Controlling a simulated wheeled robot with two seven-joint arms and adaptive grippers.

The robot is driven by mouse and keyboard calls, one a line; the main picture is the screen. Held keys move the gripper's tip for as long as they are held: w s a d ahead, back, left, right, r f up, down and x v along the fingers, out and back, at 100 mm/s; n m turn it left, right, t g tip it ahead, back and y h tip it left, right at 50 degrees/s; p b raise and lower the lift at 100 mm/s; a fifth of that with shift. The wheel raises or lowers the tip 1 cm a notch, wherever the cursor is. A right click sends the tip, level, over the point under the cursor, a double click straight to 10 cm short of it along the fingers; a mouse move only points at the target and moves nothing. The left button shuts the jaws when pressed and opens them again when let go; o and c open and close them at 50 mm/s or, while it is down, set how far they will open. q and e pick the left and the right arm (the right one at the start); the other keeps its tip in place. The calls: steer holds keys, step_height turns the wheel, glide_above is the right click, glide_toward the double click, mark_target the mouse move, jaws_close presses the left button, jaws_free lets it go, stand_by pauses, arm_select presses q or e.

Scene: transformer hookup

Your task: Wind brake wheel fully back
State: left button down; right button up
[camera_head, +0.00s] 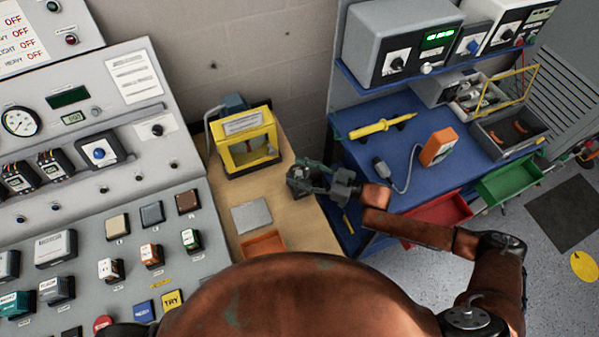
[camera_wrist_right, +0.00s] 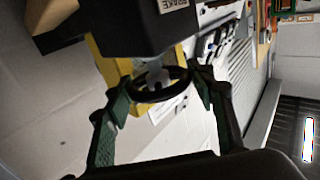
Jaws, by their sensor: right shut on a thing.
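The brake wheel (camera_wrist_right: 148,95) is a black ring on a light hub in the right wrist view. It sits on a dark box (camera_wrist_right: 125,22) with a label reading BRAKE. My right gripper (camera_wrist_right: 162,88) has one green-and-black finger on each side of the wheel and is shut on its rim. In the head view my right gripper (camera_head: 318,180) is at the dark brake box (camera_head: 298,174), at the right edge of the wooden bench. The wheel's turn angle cannot be read.
A yellow-framed case (camera_head: 246,141) stands behind on the wooden bench (camera_head: 220,188), with a grey plate (camera_head: 251,215) and orange tray (camera_head: 263,244) in front. A control panel (camera_head: 165,225) fills the left. A blue bench (camera_head: 380,148) holds a yellow probe (camera_head: 382,127) and orange meter (camera_head: 438,147).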

steer(key=o, duration=1.2)
steer(key=v, duration=1.2)
steer(key=shift+r, duration=0.1)
